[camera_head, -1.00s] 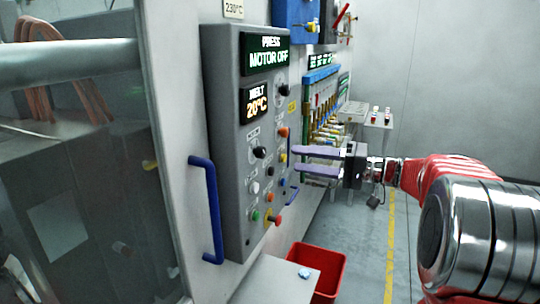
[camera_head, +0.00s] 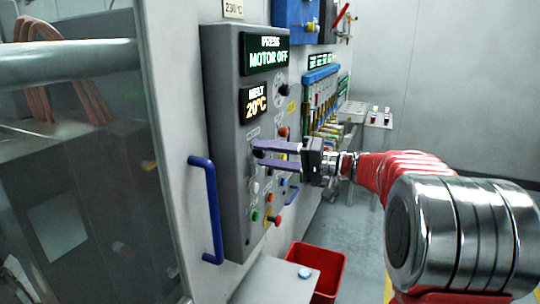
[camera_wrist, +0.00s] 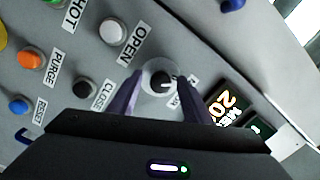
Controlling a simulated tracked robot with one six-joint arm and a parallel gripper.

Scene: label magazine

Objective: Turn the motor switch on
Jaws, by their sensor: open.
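The grey control panel (camera_head: 224,130) stands on the machine's wall, and its display (camera_head: 265,52) reads "PRESS MOTOR OFF". In the wrist view a round black rotary switch (camera_wrist: 161,80) with a white pointer mark sits on a light ring. My gripper (camera_wrist: 159,88) is open, one purple finger on each side of this switch. I cannot tell whether the fingers touch it. The label beside the switch is mostly hidden by a finger. In the head view my gripper (camera_head: 257,152) reaches the panel from the right, and its fingers partly cover the switch.
Close by are a white button (camera_wrist: 113,31) labelled OPEN, a black button (camera_wrist: 85,90) labelled CLOSE and an orange PURGE button (camera_wrist: 31,58). A blue handle (camera_head: 210,210) stands left of the panel. A red bin (camera_head: 316,268) is below.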

